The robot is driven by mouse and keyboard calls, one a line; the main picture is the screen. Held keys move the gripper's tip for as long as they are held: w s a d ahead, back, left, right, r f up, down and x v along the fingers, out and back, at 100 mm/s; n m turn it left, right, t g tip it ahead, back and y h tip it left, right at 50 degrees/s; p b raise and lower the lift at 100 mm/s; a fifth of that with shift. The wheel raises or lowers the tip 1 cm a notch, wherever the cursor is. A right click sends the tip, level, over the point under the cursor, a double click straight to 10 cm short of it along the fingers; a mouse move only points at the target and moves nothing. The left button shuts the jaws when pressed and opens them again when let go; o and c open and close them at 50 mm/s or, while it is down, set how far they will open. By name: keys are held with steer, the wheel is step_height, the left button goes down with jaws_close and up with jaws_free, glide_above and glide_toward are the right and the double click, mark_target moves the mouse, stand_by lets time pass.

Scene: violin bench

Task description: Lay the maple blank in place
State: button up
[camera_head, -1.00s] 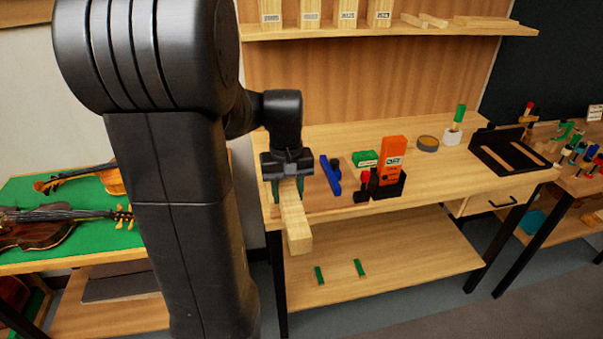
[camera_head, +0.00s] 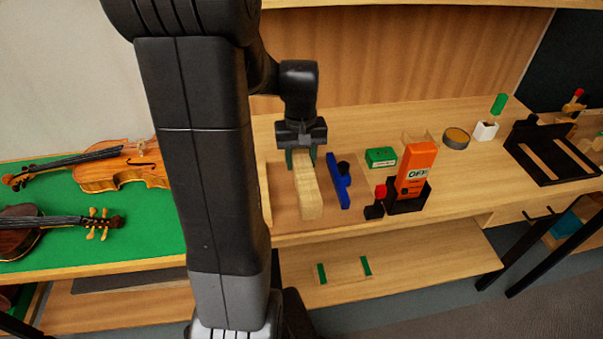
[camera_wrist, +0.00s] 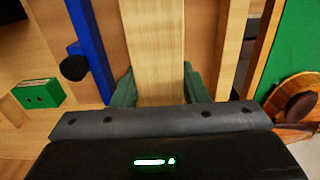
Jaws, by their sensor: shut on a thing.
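The maple blank (camera_head: 308,197) is a pale rectangular wooden bar, pointing toward the front edge of the workbench (camera_head: 450,200). My gripper (camera_head: 301,160) is shut on its back end, one finger on each side. The blank is over the brown board at the bench's left end; whether it touches the board I cannot tell. In the wrist view the blank (camera_wrist: 160,50) runs up between the green fingers (camera_wrist: 160,88). Two small green blocks (camera_head: 322,273) (camera_head: 366,265) stand apart on the lower shelf (camera_head: 420,265).
A blue tool (camera_head: 338,182) lies close to the blank's right. Beyond it are a green box (camera_head: 381,157), an orange pack (camera_head: 414,170) in a black holder, a round tin (camera_head: 456,138) and a black tray (camera_head: 555,155). Violins (camera_head: 125,168) lie on the green table at left.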

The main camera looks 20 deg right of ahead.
mark_target(301, 156)
steer(key=shift+f, duration=2.7)
steer(key=shift+f, duration=0.2)
steer(key=o, duration=1.3)
step_height(301, 156, up, 12)
steer(key=shift+r, duration=0.2)
